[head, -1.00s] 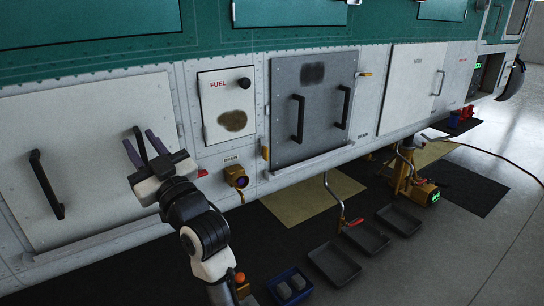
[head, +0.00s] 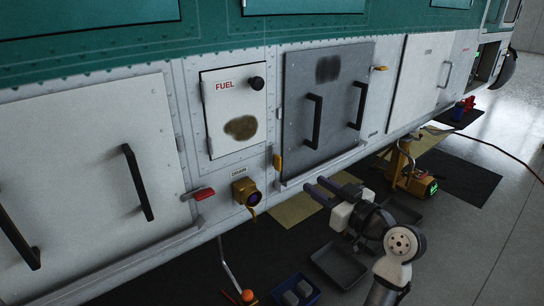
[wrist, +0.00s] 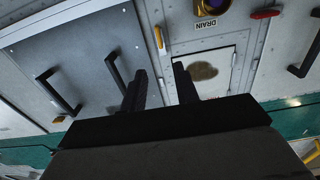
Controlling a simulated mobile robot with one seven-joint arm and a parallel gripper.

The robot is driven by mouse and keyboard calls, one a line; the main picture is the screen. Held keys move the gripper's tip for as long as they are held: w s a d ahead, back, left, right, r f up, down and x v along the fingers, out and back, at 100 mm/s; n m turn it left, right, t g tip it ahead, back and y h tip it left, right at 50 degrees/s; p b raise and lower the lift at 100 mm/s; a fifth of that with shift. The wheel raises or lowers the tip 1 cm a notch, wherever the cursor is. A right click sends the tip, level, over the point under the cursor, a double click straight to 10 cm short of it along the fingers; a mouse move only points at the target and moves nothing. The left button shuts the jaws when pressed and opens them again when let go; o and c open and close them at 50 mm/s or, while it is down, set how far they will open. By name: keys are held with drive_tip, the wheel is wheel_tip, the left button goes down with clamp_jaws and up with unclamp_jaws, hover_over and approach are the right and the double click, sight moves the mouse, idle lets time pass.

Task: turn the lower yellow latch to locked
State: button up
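The grey panel (head: 333,95) has two yellow latches. The lower yellow latch (head: 277,162) stands upright at the panel's lower left edge. The upper yellow latch (head: 380,69) lies about level at the upper right edge. My gripper (head: 318,190) is below and to the right of the lower latch, apart from it. In the wrist view, my gripper (wrist: 159,71) is open and empty, with a gap between its dark fingers. That view is turned over; the lower latch (wrist: 159,37) shows beyond the fingertips and the upper latch (wrist: 57,119) at the left.
Two black handles (head: 313,121) stick out from the grey panel. The fuel door (head: 234,110), a drain fitting (head: 246,191) and a red lever (head: 198,193) are to the left. Trays (head: 340,262) and a blue bin (head: 295,290) lie on the floor below. A yellow jack (head: 405,170) stands right.

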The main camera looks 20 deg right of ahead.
sight(281, 161)
drive_tip(key=p+x, duration=0.3)
drive_tip(key=x, duration=1)
drive_tip(key=shift+w, duration=0.2)
clamp_jaws()
